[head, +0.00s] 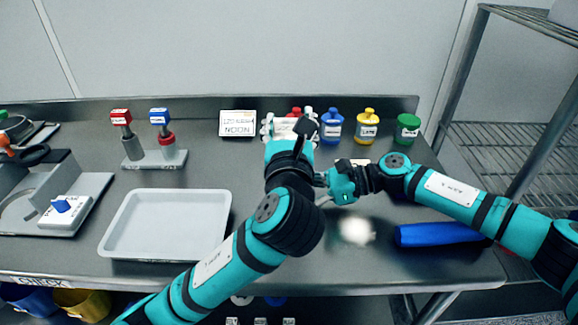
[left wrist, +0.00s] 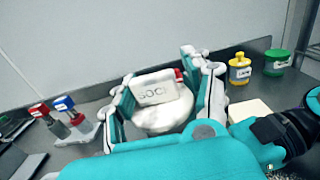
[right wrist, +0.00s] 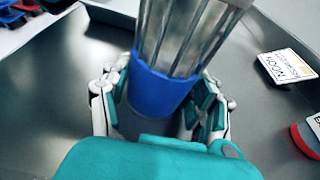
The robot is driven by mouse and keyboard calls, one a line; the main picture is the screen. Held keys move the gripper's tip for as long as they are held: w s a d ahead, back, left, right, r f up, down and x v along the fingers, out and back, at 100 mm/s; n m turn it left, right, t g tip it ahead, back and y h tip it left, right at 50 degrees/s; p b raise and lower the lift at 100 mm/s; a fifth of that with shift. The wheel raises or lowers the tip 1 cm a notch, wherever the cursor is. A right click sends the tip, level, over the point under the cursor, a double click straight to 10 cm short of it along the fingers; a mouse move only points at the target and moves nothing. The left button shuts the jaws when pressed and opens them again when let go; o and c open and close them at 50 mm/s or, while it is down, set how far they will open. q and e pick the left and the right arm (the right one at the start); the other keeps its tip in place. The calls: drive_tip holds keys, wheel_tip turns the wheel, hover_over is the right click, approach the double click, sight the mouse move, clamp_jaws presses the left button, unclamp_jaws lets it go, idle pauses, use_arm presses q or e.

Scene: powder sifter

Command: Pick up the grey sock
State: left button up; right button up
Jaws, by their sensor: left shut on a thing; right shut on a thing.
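The grey sock (left wrist: 160,112) is a pale, whitish-grey piece with a block marked "SOCK" on it. My left gripper (left wrist: 168,92) has its fingers on both sides of it and is shut on it. In the head view the left gripper (head: 288,130) is at the back of the table, and the sock's label (head: 284,127) shows between the fingers. My right gripper (right wrist: 160,105) is shut around a tube with a blue band (right wrist: 160,88) and a clear, ribbed upper part. In the head view the right gripper (head: 342,186) is beside my left forearm, which hides the tube.
A white tray (head: 106,247) lies at left on the steel table. Behind it are a stand (head: 170,160) with red- and blue-topped tools and a label card (head: 237,123). Blue (head: 331,127), yellow (head: 368,124) and green (head: 407,128) bottles stand behind. A blue roll (head: 437,233) lies at right.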

use_arm(q)
drive_tip(key=shift+a, duration=0.1)
clamp_jaws()
use_arm(e)
drive_tip(key=shift+d, duration=0.1)
use_arm(q)
wheel_tip(320, 180, up, 28)
use_arm(e)
drive_tip(key=o, duration=0.9)
drive_tip(key=shift+o, duration=0.2)
